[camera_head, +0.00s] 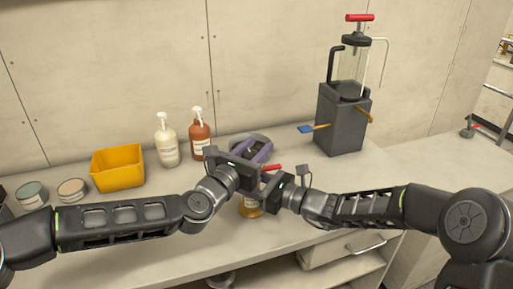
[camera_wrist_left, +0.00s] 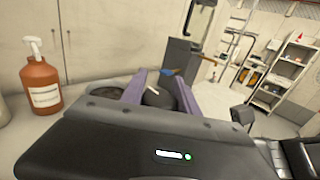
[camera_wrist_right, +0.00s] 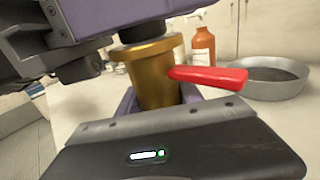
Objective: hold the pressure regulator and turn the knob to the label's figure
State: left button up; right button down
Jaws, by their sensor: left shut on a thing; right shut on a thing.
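The pressure regulator has a brass body (camera_wrist_right: 153,75), a red lever (camera_wrist_right: 208,77) sticking out to the right and a black top; the brass also shows in the head view (camera_head: 251,208). My right gripper (camera_wrist_right: 158,103) is shut with its purple fingers around the brass body. My left gripper (camera_head: 262,156) is above it, shut on the black knob (camera_wrist_left: 158,96), which bears a white mark. The arms and grippers hide much of the regulator in the head view. I cannot read a label or figure on it.
A yellow bin (camera_head: 118,168), a white pump bottle (camera_head: 167,142) and a brown pump bottle (camera_head: 199,136) stand along the wall. A grey bowl (camera_wrist_right: 270,88) lies behind the grippers. A dark pump unit (camera_head: 341,118) with a red handle stands at the right. The front bench is mostly clear.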

pick_arm(q)
grip_shut()
jog(key=shift+h, duration=0.3)
jog(key=shift+s+d+f+m+g+h, duration=0.1)
jog(key=shift+d+m+g+h, duration=0.1)
jog(key=shift+m+g+h, duration=0.85)
jog(key=m+g+h, duration=0.1)
jog(key=g, duration=0.1)
jog(key=m+g+h, duration=0.2)
jog(key=s+m+g+h, duration=0.1)
jog(key=m+g+h, duration=0.1)
jog(key=shift+d+g, duration=0.25)
jog(key=shift+d, duration=0.15)
jog(key=m+g, duration=0.1)
jog(key=g, duration=0.1)
jog(key=m+g+h, duration=0.1)
jog(key=m+g, duration=0.1)
jog(key=s+m+g, duration=0.1)
jog(key=g, duration=0.1)
jog(key=shift+d+m, duration=0.2)
jog(key=shift+m, duration=0.05)
jog(key=shift+s+a+m+g, duration=0.1)
jog(key=shift+s+m+g, duration=0.1)
jog(key=shift+m+g, duration=0.7)
jog(key=shift+s+m+g, duration=0.2)
jog(key=shift+m+g, duration=0.2)
jog(key=shift+g, duration=0.9)
jog(key=o, duration=1.2)
grip_release()
jog(key=shift+s, duration=0.1)
